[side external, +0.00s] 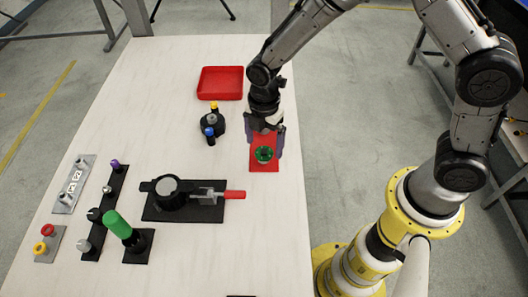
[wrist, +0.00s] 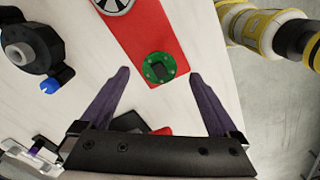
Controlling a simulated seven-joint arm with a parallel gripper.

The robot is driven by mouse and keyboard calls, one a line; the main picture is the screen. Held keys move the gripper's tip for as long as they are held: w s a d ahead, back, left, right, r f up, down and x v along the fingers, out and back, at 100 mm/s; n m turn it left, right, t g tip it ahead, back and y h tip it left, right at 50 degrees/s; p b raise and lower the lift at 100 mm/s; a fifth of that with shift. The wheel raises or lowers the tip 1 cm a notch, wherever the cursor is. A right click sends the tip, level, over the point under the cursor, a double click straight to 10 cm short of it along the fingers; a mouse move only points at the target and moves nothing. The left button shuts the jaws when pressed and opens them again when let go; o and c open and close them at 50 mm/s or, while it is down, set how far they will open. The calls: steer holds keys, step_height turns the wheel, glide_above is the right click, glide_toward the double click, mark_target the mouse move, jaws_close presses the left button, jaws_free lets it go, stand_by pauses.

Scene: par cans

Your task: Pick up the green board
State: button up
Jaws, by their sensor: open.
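The green board (side external: 264,154) is a small round green disc with a dark square at its middle. It lies on a red plate (side external: 257,166) near the table's right edge. In the wrist view the board (wrist: 149,68) sits at the near end of the red plate (wrist: 151,25). My gripper (side external: 265,153) is over the red plate, with its fingers on either side of the board in the side view. In the wrist view my gripper (wrist: 159,72) is open and empty, its purple fingers spread wider than the board. I cannot tell the exact height of the fingertips above it.
A black round fixture (side external: 212,124) with blue and yellow knobs stands left of the red plate. A red tray (side external: 220,83) lies behind it. A black fixture with a red handle (side external: 235,194) and a green-handled tool (side external: 117,224) stand nearer the front.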

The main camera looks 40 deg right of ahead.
steer(key=shift+f, duration=0.9)
steer(key=shift+c, duration=0.2)
steer(key=c, duration=1.4)
steer(key=shift+r, duration=0.1)
